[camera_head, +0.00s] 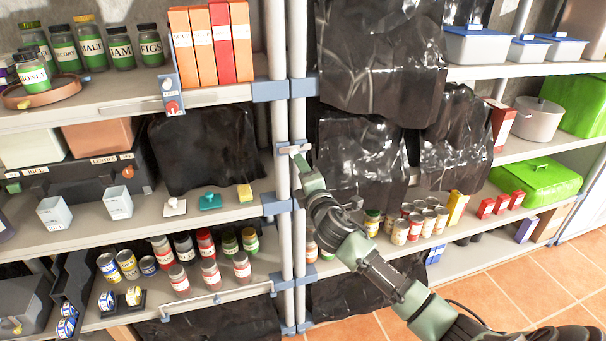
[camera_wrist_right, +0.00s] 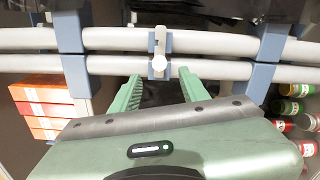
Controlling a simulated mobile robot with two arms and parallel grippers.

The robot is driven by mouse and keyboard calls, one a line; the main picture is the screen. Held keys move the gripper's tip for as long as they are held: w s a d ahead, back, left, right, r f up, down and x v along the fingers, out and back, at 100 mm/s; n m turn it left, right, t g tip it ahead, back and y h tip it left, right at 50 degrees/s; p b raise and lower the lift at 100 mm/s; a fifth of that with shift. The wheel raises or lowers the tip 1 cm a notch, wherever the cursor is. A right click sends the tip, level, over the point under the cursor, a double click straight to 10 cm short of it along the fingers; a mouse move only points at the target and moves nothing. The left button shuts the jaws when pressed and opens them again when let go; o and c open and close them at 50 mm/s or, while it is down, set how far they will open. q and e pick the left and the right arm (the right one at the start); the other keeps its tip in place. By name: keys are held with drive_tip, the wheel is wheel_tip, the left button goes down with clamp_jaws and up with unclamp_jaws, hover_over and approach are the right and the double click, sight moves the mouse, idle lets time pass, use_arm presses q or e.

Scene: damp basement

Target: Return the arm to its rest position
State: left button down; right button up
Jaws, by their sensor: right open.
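My right arm (camera_head: 405,292) comes in from the lower right in the head view and reaches up to the shelf posts. My right gripper (camera_head: 301,162) is at the posts, just below a small pale lever on a blue bracket (camera_head: 293,148). In the right wrist view the gripper (camera_wrist_right: 161,78) has its two green fingers apart with nothing held between them. The lever (camera_wrist_right: 160,45) stands just beyond the fingertips, and I cannot tell whether they touch the bracket. My left gripper is not in view.
Metal posts (camera_head: 285,215) stand close to the gripper. Shelves on the left hold jars (camera_head: 121,46), boxes (camera_head: 219,42) and cans (camera_head: 241,267). On the right are more cans (camera_head: 400,232) and a green bin (camera_head: 537,184). Black plastic sheets (camera_head: 362,160) hang behind. Tiled floor (camera_head: 540,285) shows lower right.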

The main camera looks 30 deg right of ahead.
drive_tip(key=shift+s+a, duration=0.1)
drive_tip(key=shift+s, duration=0.25)
drive_tip(key=s+f+m+g+y+b, duration=0.1)
drive_tip(key=s+f+m+g, duration=0.1)
drive_tip(key=f, duration=1)
drive_tip(key=s+f+m+g, duration=0.2)
drive_tip(key=s+f+g, duration=0.1)
drive_tip(key=f, duration=1)
drive_tip(key=s+a+f+m+g+y+b, duration=0.1)
drive_tip(key=s+f+m+g, duration=0.1)
drive_tip(key=s+f, duration=0.7)
drive_tip(key=s+a+f+m+g, duration=0.2)
drive_tip(key=s+f, duration=0.2)
drive_tip(key=f, duration=0.8)
drive_tip(key=s+a+f+m+g+y+b, duration=0.1)
drive_tip(key=s+a+f+m+g, duration=0.1)
drive_tip(key=s+f, duration=0.7)
drive_tip(key=s+a+f+m+g, duration=0.25)
drive_tip(key=s+f, duration=0.45)
drive_tip(key=s, duration=0.5)
drive_tip(key=s+a+f+m+g, duration=0.1)
drive_tip(key=s+a+f, duration=0.2)
drive_tip(key=s, duration=0.7)
drive_tip(key=s+a+f+m+g+y, duration=0.1)
drive_tip(key=s+a+f+m+g, duration=0.1)
drive_tip(key=s, duration=0.8)
drive_tip(key=shift+a+f+b, duration=0.3)
drive_tip(key=shift+a+f, duration=0.1)
drive_tip(key=shift+a, duration=0.1)
